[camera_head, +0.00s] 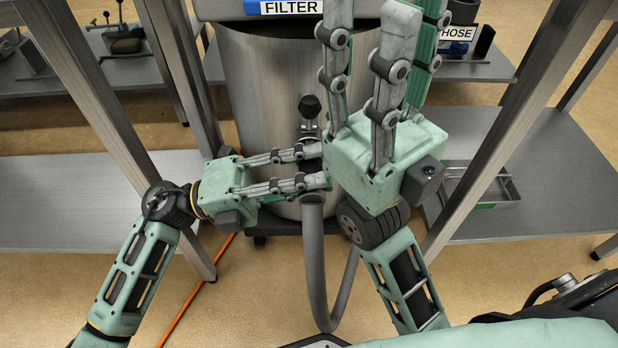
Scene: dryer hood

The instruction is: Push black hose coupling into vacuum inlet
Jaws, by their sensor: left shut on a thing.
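My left gripper (322,166) is shut on the black hose coupling (312,165) in front of the metal vacuum drum. Its fingers cover most of the coupling. The grey hose (313,245) hangs below the fingers and loops back up behind my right arm. A dark fitting with a round black knob (309,107) is on the drum front just above the coupling. The vacuum inlet itself is not clearly visible, so I cannot tell whether the coupling touches it. My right gripper (368,25) points up in front of the drum with its fingers apart and appears empty.
The vacuum drum (258,85) carries a FILTER label (290,7) at its top. Metal frame legs stand left (180,60) and right (515,120) of it. Low grey shelves lie on both sides. A metal tray (485,190) sits on the right shelf. An orange cable (195,290) crosses the floor.

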